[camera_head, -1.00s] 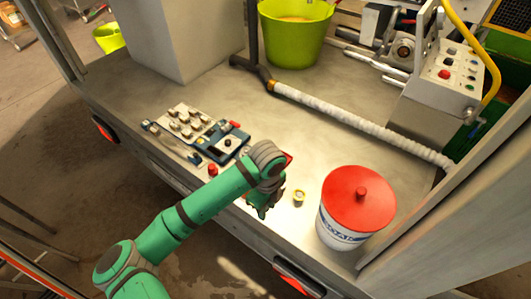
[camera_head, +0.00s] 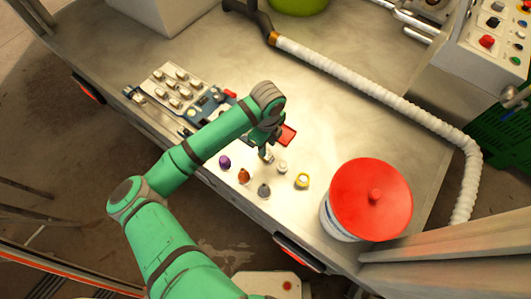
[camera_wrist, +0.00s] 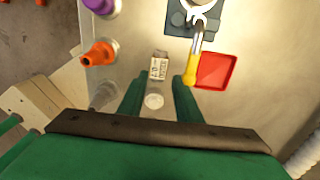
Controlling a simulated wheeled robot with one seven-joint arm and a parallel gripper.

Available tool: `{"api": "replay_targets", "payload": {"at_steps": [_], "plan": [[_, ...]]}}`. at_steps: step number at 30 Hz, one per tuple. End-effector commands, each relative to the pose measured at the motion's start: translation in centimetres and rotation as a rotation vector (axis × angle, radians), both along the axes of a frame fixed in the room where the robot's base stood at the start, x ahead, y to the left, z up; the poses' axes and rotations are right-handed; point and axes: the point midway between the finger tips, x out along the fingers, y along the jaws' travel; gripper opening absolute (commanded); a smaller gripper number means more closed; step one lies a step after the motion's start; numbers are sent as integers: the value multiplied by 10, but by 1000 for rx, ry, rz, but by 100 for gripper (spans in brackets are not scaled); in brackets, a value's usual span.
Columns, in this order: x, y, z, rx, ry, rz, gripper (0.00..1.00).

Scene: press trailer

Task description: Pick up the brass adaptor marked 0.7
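My gripper (camera_head: 265,150) is low over the bench, beside a row of small fittings. In the wrist view its two green fingers (camera_wrist: 160,98) are apart, so it is open. A small pale block with dark print (camera_wrist: 159,66) lies just beyond the fingertips; I cannot read the print. Near the gripper stand a purple fitting (camera_head: 224,162), an orange fitting (camera_head: 244,176), a grey fitting (camera_head: 264,190) and a yellow-ringed piece (camera_head: 302,181). No 0.7 mark is legible, so I cannot tell which is the brass adaptor.
A red-lidded white tub (camera_head: 372,200) stands right of the fittings. A red square tray (camera_head: 288,135) lies just behind the gripper. A tray of several pale parts (camera_head: 172,88) is at the left. A white ribbed hose (camera_head: 370,88) crosses the bench behind.

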Motion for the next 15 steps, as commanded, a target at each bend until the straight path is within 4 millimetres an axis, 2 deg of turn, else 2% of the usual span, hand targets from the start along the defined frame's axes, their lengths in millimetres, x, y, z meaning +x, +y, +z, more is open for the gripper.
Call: {"api": "replay_targets", "payload": {"at_steps": [8, 15], "plan": [[0, 1, -15, -1, 1, 1, 31], [1, 6, -47, -1, 1, 4, 31]]}}
